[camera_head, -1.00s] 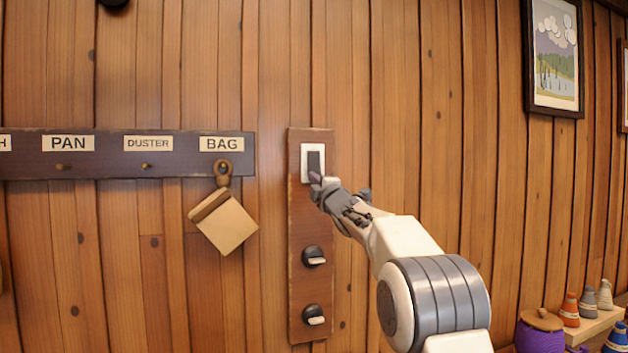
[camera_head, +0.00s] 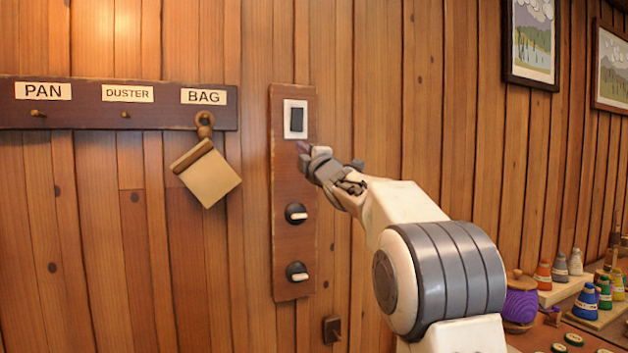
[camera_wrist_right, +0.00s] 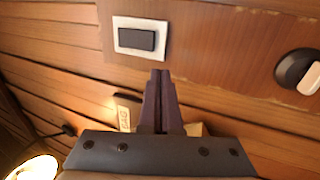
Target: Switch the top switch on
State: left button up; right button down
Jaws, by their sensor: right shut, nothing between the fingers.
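The top switch (camera_head: 296,119) is a dark rocker on a white plate, at the top of a brown wooden board (camera_head: 284,250) on the wall. It also shows in the right wrist view (camera_wrist_right: 137,39). My right gripper (camera_head: 304,149) is shut and empty, its tips just below the switch plate in the head view. In the right wrist view its dark fingers (camera_wrist_right: 160,76) lie together, tips close to the plate's edge and off the rocker. I cannot tell how far they are from the board. My left gripper is not in view.
Two black knobs with white levers, an upper one (camera_head: 296,213) and a lower one (camera_head: 297,271), sit on the board. A lit lamp (camera_wrist_right: 34,169) shows in the wrist view. Spools (camera_head: 521,300) stand at right.

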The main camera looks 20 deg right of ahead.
pick_arm(q)
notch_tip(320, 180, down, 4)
jog(key=b, duration=0.2)
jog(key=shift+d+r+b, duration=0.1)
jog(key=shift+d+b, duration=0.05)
jog(key=shift+b, duration=0.2)
pick_arm(e)
jog(key=v, duration=0.6)
jog(key=shift+d+f, duration=0.4)
jog(key=shift+f, duration=0.05)
